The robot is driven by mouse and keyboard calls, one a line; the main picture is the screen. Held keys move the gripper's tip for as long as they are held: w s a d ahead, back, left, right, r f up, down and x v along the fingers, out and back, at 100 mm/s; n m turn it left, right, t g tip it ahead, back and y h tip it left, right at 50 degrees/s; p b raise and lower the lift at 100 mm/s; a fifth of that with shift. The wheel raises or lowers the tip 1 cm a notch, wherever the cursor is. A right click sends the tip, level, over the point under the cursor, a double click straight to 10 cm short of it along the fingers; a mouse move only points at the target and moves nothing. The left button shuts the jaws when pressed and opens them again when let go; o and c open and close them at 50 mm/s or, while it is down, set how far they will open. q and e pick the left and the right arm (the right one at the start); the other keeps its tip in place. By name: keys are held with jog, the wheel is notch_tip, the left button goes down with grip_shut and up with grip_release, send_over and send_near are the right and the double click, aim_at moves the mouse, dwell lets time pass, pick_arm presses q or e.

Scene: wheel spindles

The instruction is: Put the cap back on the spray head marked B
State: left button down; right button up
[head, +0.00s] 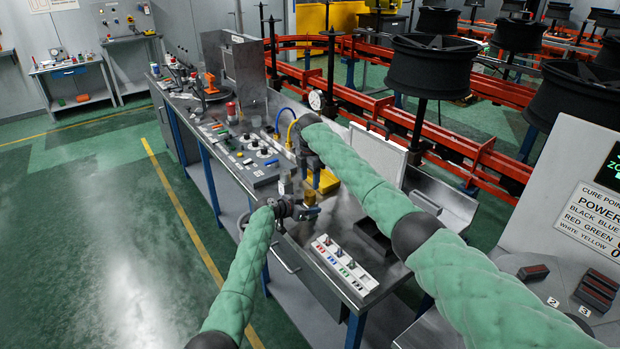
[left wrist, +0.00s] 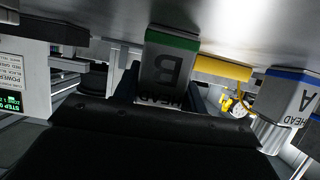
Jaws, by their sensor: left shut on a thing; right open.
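The spray head marked B (left wrist: 168,68) is a grey block with a green band. It appears upside down in the left wrist view. My left gripper (head: 312,212) is low over the bench, and its dark fingers flank this block and are shut on it. The palm hides the block's far end. The spray head marked A (left wrist: 290,98), with a blue band and a silver cylinder, stands to the right in the left wrist view. My right gripper (head: 303,160) is open above the bench near a yellow fixture (head: 328,180). I cannot pick out the cap with certainty.
The metal bench (head: 335,225) holds a white rack (head: 345,265) with coloured marks at the front and a control panel (head: 255,160) behind. A white board (head: 377,160) stands at the right. Yellow and blue hoses arch near my right wrist. Black wheels stand beyond on spindles.

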aim_at(310, 192)
jog(key=shift+f, duration=0.1)
dwell(0.4)
jog(key=shift+f, duration=3.95)
jog(key=c, duration=1)
jog(key=shift+o, duration=0.2)
jog(key=m, duration=0.9)
